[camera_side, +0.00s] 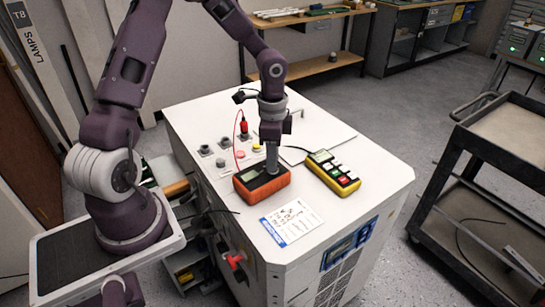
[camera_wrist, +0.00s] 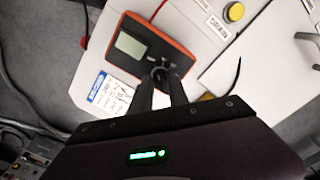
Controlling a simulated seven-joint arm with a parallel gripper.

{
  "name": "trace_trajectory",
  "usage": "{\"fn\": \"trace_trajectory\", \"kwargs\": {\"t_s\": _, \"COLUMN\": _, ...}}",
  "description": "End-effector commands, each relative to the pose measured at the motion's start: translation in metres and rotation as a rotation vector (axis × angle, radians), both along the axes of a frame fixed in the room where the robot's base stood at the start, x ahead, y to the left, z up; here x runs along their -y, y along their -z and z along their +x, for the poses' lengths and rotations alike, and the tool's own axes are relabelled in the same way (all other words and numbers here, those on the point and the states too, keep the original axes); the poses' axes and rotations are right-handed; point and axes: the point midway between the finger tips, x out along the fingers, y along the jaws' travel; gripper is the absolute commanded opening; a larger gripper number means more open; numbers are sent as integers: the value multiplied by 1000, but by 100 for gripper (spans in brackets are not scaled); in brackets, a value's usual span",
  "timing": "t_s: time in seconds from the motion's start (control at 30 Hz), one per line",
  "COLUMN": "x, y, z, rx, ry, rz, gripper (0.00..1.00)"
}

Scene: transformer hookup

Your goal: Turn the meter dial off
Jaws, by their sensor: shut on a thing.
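The orange meter (camera_side: 262,184) lies flat on the white cabinet top, with its grey display facing up. It also shows in the wrist view (camera_wrist: 178,49), where its screen is at the upper left. My gripper (camera_side: 272,172) points straight down over the meter's right part. In the wrist view my gripper (camera_wrist: 161,78) has its two dark fingers on either side of the round black dial (camera_wrist: 159,73), shut on it. The fingers partly hide the dial, so I cannot read its pointer position.
A yellow-edged device (camera_side: 333,172) with coloured buttons lies right of the meter. A paper tag (camera_side: 291,221) lies in front. A red plug with a lead (camera_side: 243,130), dark sockets (camera_side: 205,150) and a yellow button (camera_side: 257,148) stand behind. A dark cart (camera_side: 490,180) stands at the right.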

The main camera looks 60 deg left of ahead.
Motion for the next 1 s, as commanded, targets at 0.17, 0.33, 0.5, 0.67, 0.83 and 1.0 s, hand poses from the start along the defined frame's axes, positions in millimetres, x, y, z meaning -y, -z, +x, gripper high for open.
{"fn": "trace_trajectory", "kwargs": {"t_s": 0.17, "x": 0, "y": 0, "z": 0, "rx": -1, "ry": -61, "rz": 1, "gripper": 0}}
{"fn": "trace_trajectory", "kwargs": {"t_s": 0.33, "x": 0, "y": 0, "z": 0, "rx": -1, "ry": -89, "rz": 0, "gripper": 0}}
{"fn": "trace_trajectory", "kwargs": {"t_s": 0.5, "x": 0, "y": 0, "z": 0, "rx": -1, "ry": -102, "rz": 1, "gripper": 0}}
{"fn": "trace_trajectory", "kwargs": {"t_s": 0.67, "x": 0, "y": 0, "z": 0, "rx": -1, "ry": -107, "rz": 0, "gripper": 0}}
{"fn": "trace_trajectory", "kwargs": {"t_s": 0.83, "x": 0, "y": 0, "z": 0, "rx": -1, "ry": -108, "rz": 0, "gripper": 0}}
{"fn": "trace_trajectory", "kwargs": {"t_s": 1.0, "x": 0, "y": 0, "z": 0, "rx": -1, "ry": -108, "rz": 0, "gripper": 0}}
